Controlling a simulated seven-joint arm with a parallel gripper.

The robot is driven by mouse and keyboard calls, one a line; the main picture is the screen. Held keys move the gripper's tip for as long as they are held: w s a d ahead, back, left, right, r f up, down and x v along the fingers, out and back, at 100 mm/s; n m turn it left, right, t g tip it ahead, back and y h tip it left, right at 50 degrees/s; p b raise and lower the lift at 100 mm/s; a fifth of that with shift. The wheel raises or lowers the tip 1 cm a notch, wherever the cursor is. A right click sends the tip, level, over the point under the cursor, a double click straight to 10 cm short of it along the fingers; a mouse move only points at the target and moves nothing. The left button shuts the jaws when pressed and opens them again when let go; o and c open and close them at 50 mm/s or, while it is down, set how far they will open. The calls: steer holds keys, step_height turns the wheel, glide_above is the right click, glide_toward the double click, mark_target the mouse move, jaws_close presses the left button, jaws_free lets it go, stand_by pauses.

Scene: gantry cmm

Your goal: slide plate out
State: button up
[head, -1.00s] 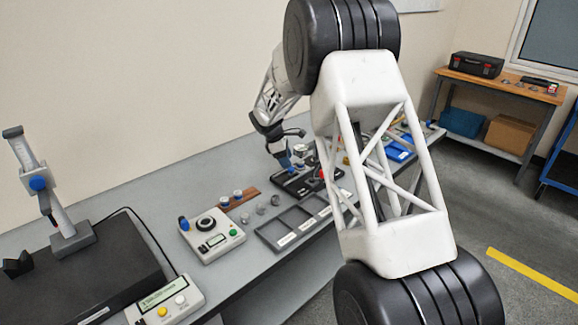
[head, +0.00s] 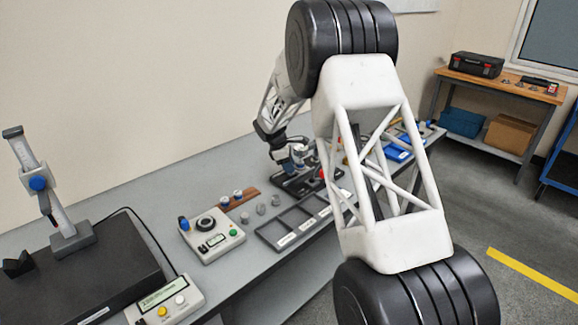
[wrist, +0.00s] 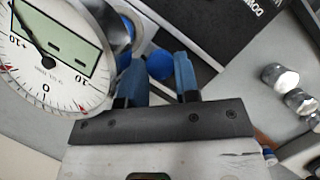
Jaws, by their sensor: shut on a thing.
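My gripper (wrist: 159,72) has its two blue fingers on either side of a round blue knob (wrist: 160,64), shut on it. In the head view my gripper (head: 291,164) is small, low over a dark fixture (head: 290,188) on the bench. A dark panel with white lettering (wrist: 215,28) lies just beyond the knob in the wrist view. No separate plate can be made out; it may be hidden by the fingers or be part of the dark fixture.
A round dial gauge (wrist: 50,55) is close to my gripper's left in the wrist view. Metal cylinders (wrist: 298,100) stand to the right. A compartment tray (head: 290,226) and a control box (head: 212,236) sit nearer on the bench.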

steer(key=s+a, duration=0.6)
steer(key=shift+s+a, duration=0.35)
steer(key=shift+o, duration=0.2)
steer(key=o, duration=0.9)
steer(key=shift+v, duration=3.9)
